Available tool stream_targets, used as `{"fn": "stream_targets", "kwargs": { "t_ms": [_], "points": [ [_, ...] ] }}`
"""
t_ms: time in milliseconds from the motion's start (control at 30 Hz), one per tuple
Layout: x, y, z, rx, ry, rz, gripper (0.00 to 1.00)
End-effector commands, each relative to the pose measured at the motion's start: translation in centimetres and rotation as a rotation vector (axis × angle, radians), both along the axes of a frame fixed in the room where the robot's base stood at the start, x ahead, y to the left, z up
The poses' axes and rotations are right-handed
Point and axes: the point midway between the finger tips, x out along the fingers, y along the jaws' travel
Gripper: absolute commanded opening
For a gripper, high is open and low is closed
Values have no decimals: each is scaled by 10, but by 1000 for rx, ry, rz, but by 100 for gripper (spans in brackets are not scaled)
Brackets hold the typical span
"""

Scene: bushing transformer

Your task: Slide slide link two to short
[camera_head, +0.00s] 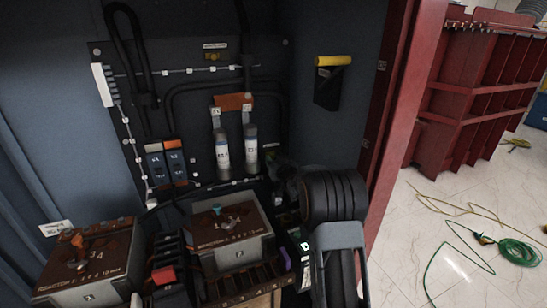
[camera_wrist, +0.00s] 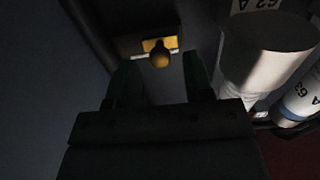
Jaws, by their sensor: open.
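In the wrist view a round yellow knob (camera_wrist: 160,60) stands on a small yellow plate (camera_wrist: 158,44) set in a dark panel. It may be a slide link; I see no number on it. My gripper (camera_wrist: 161,80) is open, with its two dark fingers apart. The knob shows between and just beyond the fingertips, and I cannot tell whether they touch it. In the head view my dark arm reaches to the cabinet's lower right, where my gripper's fingers are hard to make out. No slide link shows clearly there.
Two white cylinders (camera_head: 237,151) hang below an orange bar (camera_head: 233,101); a similar cylinder (camera_wrist: 262,55) is close right of my gripper in the wrist view. Brown-topped boxes (camera_head: 232,226) stand below. The cabinet's red edge (camera_head: 393,110) is at right. Green cable (camera_head: 515,252) lies on the floor.

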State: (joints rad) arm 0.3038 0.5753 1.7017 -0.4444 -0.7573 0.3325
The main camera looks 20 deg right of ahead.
Motion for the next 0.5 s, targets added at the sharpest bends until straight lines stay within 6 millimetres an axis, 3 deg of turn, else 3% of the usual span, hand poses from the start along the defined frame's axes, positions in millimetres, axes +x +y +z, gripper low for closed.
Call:
{"fn": "stream_targets", "kwargs": {
  "t_ms": [200,500],
  "points": [
    [17,0,0,0,0,0,47],
    [20,0,0,1,0,0,47]
  ]
}}
